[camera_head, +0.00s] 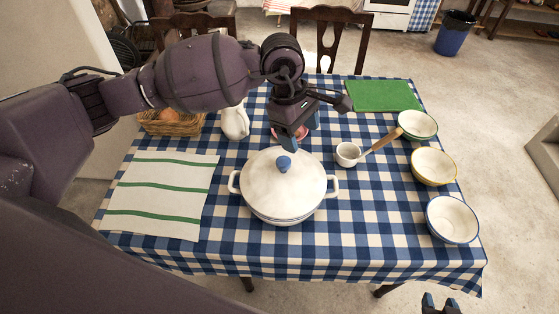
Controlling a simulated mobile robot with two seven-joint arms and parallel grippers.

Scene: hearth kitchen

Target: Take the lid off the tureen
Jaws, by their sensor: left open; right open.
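The white tureen (279,215) stands on the checked table with a handle on each side. Its white lid (258,178) sits on top and has a blue knob (284,164) at its middle. My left gripper (297,143) is open, its blue-tipped fingers pointing down just above and behind the knob. I cannot tell whether a finger touches the knob. My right gripper (441,304) is open and empty at the bottom right edge, in front of the table. Most of it is outside the view.
A striped cloth (160,196) lies flat left of the tureen. A ladle (350,153) lies to its right, with several bowls (452,219) along the right edge. A white jug (235,122), an egg basket (172,122) and a green mat (383,96) are farther back.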

